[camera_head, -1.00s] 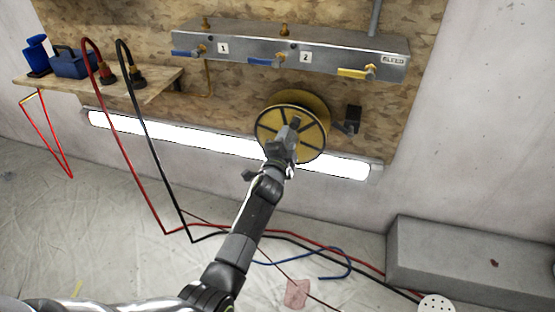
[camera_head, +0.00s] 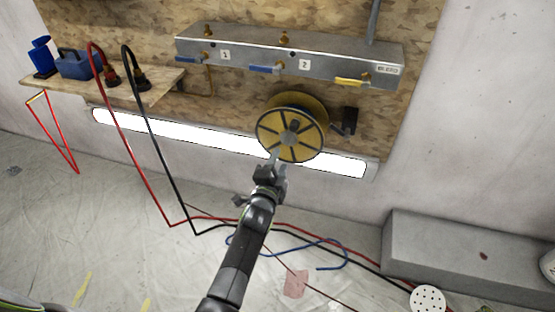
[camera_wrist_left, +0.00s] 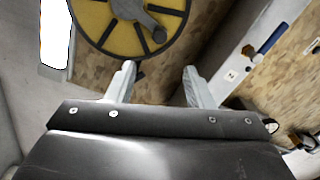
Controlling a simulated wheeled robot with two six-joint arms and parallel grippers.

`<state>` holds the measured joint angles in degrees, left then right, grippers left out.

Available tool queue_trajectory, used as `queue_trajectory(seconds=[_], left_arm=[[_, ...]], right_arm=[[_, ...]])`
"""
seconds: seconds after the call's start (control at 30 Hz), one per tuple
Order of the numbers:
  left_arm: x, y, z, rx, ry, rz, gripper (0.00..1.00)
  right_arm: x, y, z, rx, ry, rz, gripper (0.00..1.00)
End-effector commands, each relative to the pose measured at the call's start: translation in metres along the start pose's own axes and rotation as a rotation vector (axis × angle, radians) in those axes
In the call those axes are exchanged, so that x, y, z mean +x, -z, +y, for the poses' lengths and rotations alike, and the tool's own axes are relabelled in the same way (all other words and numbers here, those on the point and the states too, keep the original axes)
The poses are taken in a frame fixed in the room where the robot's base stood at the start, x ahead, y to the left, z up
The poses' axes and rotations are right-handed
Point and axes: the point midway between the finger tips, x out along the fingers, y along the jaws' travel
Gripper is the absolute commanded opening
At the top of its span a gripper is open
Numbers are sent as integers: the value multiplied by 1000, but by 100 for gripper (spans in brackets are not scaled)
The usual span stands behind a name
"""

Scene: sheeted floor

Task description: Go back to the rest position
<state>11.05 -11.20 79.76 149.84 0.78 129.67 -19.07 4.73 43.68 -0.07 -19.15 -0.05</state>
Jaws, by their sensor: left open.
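My left gripper (camera_head: 277,163) is in front of the wall, just below the hub of a yellow hose reel (camera_head: 308,148) with dark spokes. In the left wrist view its two pale fingers (camera_wrist_left: 160,82) stand apart with nothing between them. The reel shows past the fingertips in that view (camera_wrist_left: 95,17), and its grey hub handle is free of the fingers. My left arm reaches up from the bottom of the head view. My right gripper is not in view.
A metal manifold (camera_head: 290,62) with blue and yellow valve levers is above the reel. A lit strip (camera_head: 180,133) runs below. A wooden shelf (camera_head: 150,88) holds blue items and hose ends. Hoses (camera_head: 290,236) lie on the floor, and a grey block (camera_head: 460,250) stands right.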

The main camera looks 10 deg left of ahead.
Motion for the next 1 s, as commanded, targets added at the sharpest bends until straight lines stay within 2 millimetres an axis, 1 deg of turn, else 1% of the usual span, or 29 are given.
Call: queue_trajectory(seconds=[0.03, 0.2, 0.73, 0.77, 0.87, 0.97, 1.0], left_arm=[[-4, 1, -2, -1, -1, -1, 48], [-9, 0, -1, 0, 2, 0, 48], [-10, -1, 2, 20, -4, -1, 48], [-10, -3, 4, 42, -9, -3, 48], [-17, -12, 19, 198, -44, -9, 48], [-31, -26, 45, 480, -108, -3, 48], [-38, -33, 57, 616, -140, 7, 48]], right_arm=[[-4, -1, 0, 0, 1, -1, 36], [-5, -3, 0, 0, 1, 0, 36], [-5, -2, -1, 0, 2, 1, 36], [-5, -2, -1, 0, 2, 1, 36], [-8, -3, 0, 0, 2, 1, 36], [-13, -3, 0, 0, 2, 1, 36], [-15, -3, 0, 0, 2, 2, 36]])
